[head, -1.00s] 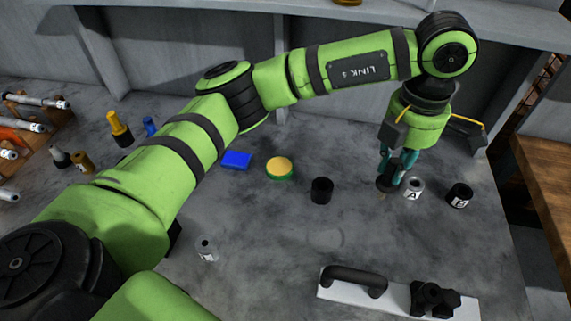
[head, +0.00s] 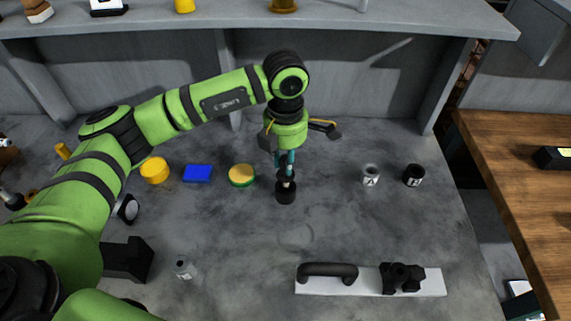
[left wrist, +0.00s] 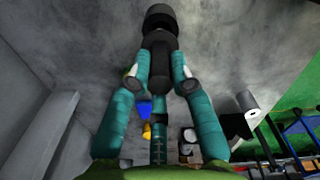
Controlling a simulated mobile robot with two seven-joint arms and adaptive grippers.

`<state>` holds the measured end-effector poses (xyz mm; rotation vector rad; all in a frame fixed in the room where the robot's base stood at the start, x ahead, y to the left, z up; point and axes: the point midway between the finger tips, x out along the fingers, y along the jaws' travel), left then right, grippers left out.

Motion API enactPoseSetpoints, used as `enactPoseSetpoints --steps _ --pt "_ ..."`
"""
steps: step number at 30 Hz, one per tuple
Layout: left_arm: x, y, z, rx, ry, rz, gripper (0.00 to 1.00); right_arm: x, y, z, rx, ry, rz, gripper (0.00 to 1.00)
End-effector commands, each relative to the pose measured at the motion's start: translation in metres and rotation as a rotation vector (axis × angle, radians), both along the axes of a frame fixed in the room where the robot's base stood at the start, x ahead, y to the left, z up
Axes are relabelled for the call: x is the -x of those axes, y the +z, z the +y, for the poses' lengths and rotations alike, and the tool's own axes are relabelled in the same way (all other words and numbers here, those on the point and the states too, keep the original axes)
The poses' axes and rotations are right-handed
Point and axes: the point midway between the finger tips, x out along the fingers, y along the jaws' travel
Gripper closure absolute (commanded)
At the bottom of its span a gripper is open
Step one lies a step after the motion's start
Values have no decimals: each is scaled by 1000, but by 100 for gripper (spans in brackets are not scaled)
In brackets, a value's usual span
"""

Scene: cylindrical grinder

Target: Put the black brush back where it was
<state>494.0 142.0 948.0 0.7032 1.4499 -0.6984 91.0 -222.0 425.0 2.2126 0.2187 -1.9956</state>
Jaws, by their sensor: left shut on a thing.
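My left gripper (head: 286,172) has teal fingers shut on the black brush (head: 286,180). It is directly over the black round cup (head: 286,195), which stands on the grey table. The brush and the cup overlap in the head view, so I cannot tell how far the brush reaches into the cup. In the left wrist view the fingertips (left wrist: 160,80) close around the dark brush (left wrist: 160,45), with a wider black round piece (left wrist: 160,18) beyond it. My right gripper is not in view.
A yellow-green round pad (head: 242,175), a blue block (head: 198,173) and a yellow round container (head: 155,170) lie left of the cup. A grey cup marked A (head: 370,175) and a black labelled cup (head: 413,175) stand right. A white plate with black handle (head: 372,287) lies in front.

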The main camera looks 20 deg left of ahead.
Motion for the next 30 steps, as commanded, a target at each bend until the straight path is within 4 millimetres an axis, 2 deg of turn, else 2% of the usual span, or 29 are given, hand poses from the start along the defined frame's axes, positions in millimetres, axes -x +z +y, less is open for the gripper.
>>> enactPoseSetpoints --steps 3,7,26,27,28,30 --pt "1 -17 0 -1 0 6 100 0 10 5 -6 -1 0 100" --pt "1 -30 0 0 1 3 100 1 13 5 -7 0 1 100" --pt "0 -43 0 -1 1 1 100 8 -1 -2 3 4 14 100" --pt "1 -42 0 -1 1 1 70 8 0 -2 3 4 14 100" --pt "1 -41 0 0 1 1 58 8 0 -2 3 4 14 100" --pt "1 -41 0 -1 1 2 54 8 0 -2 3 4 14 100"
